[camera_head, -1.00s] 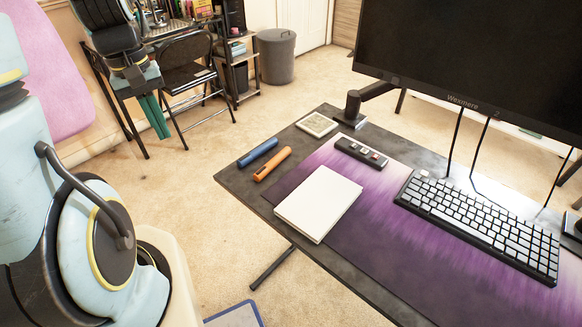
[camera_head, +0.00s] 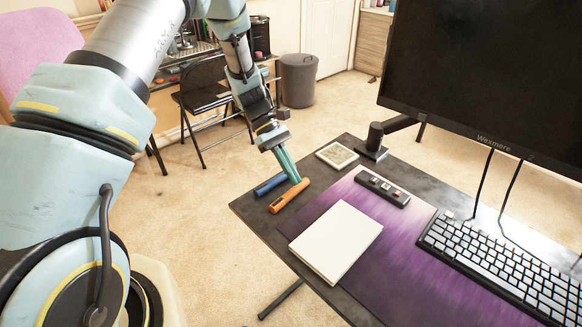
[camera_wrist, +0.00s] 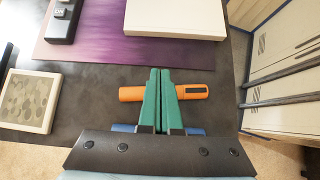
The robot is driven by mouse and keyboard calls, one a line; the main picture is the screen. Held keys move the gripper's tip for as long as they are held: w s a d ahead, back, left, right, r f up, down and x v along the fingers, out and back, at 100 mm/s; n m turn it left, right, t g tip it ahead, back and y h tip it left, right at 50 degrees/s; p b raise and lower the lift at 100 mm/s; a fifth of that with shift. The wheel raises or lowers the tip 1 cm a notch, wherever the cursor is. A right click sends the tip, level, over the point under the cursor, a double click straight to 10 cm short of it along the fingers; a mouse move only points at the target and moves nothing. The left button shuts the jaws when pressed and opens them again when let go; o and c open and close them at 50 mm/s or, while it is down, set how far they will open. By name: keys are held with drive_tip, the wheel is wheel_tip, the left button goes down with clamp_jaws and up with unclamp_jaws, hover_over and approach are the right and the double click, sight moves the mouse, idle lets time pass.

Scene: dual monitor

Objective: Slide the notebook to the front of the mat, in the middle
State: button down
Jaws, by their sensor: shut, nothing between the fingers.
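The white notebook (camera_head: 336,241) lies flat on the left end of the purple mat (camera_head: 412,232), its left corner near the mat's edge. In the wrist view the notebook (camera_wrist: 176,17) shows at the top, ahead of the fingers. My gripper (camera_head: 295,180) is shut and empty, with green fingers pointing down by the orange marker (camera_head: 288,196). In the wrist view my gripper (camera_wrist: 159,75) overlaps the middle of the orange marker (camera_wrist: 190,92); I cannot tell whether it touches. The gripper is apart from the notebook.
A blue marker (camera_head: 270,185) lies beside the orange one. A framed coaster (camera_head: 337,155) and a small black button box (camera_head: 382,188) are farther back. The keyboard (camera_head: 500,272) is on the right, below the monitor (camera_head: 480,75). Bare mat lies between notebook and keyboard.

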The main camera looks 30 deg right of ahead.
sight(315, 212)
drive_tip(key=p+x, duration=0.1)
drive_tip(key=x, duration=0.4)
drive_tip(key=shift+s+f, duration=0.1)
drive_tip(key=shift+s, duration=0.15)
drive_tip(key=shift+s+d+f+p, duration=0.15)
drive_tip(key=shift+s+p, duration=0.2)
drive_tip(key=shift+s, duration=0.3)
drive_tip(key=shift+s+d+f+p, duration=0.1)
drive_tip(key=shift+s+d+p, duration=0.15)
drive_tip(key=shift+s, duration=0.45)
drive_tip(key=shift+s+d+f+p, duration=0.1)
drive_tip(key=shift+s+p, duration=0.3)
drive_tip(key=shift+s, duration=0.25)
drive_tip(key=s+d+b, duration=0.1)
drive_tip(key=s+d, duration=0.1)
drive_tip(key=s, duration=0.6)
drive_tip(key=s+d+b, duration=0.2)
drive_tip(key=s, duration=0.7)
drive_tip(key=s+d+b, duration=0.1)
drive_tip(key=s+d, duration=0.1)
drive_tip(key=s, duration=0.7)
drive_tip(key=shift+s+d+r+b, duration=0.1)
drive_tip(key=shift+s+d+b, duration=0.15)
drive_tip(key=shift+b, duration=0.1)
drive_tip(key=shift+w, duration=0.15)
